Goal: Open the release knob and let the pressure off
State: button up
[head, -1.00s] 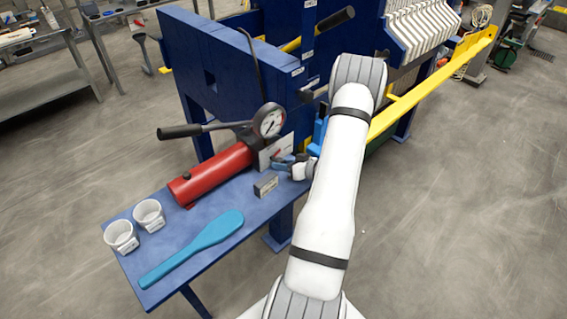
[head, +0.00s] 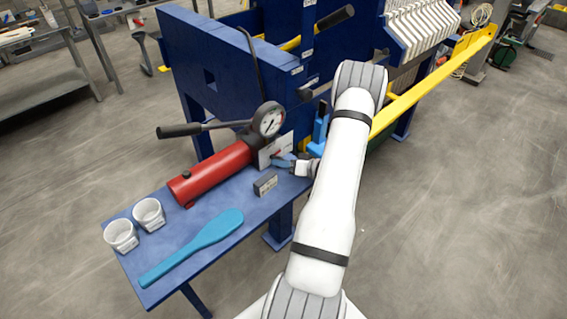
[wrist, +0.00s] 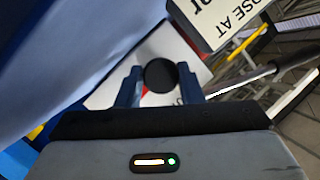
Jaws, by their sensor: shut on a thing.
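The red hand pump (head: 212,172) lies on the blue bench, with a round white pressure gauge (head: 270,122) at its right end and a black-gripped lever (head: 181,131) reaching left. My gripper (head: 279,160) is at the pump's right end, just below the gauge and in front of a white label plate. In the wrist view, the round black release knob (wrist: 160,75) sits between the two blue fingers of my gripper (wrist: 160,88), which are shut on it. In the head view the knob cannot be made out behind the fingers. The gauge needle is too small to read.
A small dark box (head: 265,184) stands on the bench close below my gripper. Two white cups (head: 121,236) and a blue paddle (head: 195,245) lie towards the bench's near left end. The blue press frame (head: 235,65) rises behind, with a yellow bar at right.

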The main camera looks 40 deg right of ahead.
jog(key=o, duration=0.7)
jog(key=b+v, duration=0.2)
jog(key=v, duration=0.6)
jog(key=shift+f, duration=0.1)
